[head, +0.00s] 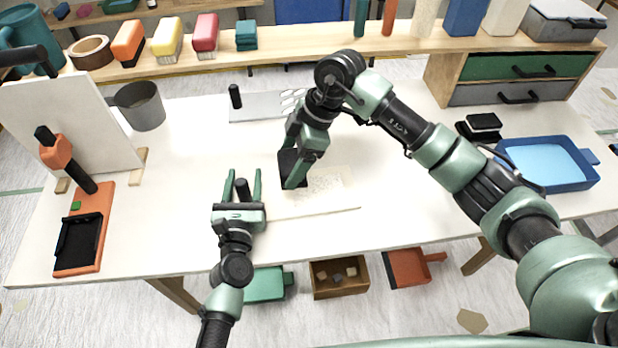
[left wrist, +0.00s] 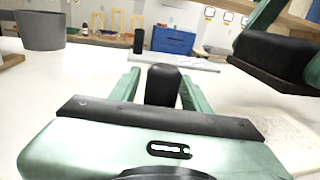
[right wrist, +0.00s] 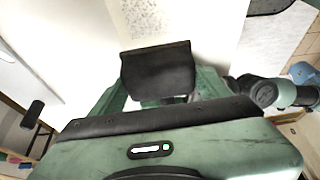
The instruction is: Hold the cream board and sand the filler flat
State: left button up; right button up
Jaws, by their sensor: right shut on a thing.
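The cream board (head: 335,211) lies flat on the white table, with a pale speckled filler patch (head: 328,184) on it. The patch also shows in the right wrist view (right wrist: 148,18). My right gripper (head: 293,176) is shut on a black sanding block (head: 287,160) at the patch's left end. The block fills the space between its fingers in the right wrist view (right wrist: 158,72). Whether it touches the filler is unclear. My left gripper (head: 243,177) is open near the board's left end, fingers apart. A dark rounded piece (left wrist: 162,86) shows between them; I cannot tell what it is.
A grey mug (head: 142,106), a white panel (head: 70,120) and an orange tool (head: 85,235) stand or lie at left. A grey plate with a black handle (head: 250,106) lies behind. A blue tray (head: 545,165) is at right. Bins sit below the front edge.

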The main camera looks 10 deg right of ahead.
pick_arm(q)
jog(key=shift+w+r, duration=0.1)
jog(key=shift+r, duration=0.05)
jog(key=s, duration=0.4)
jog(key=s+a, duration=0.1)
jog(key=s, duration=0.7)
jog(key=shift+a, duration=0.25)
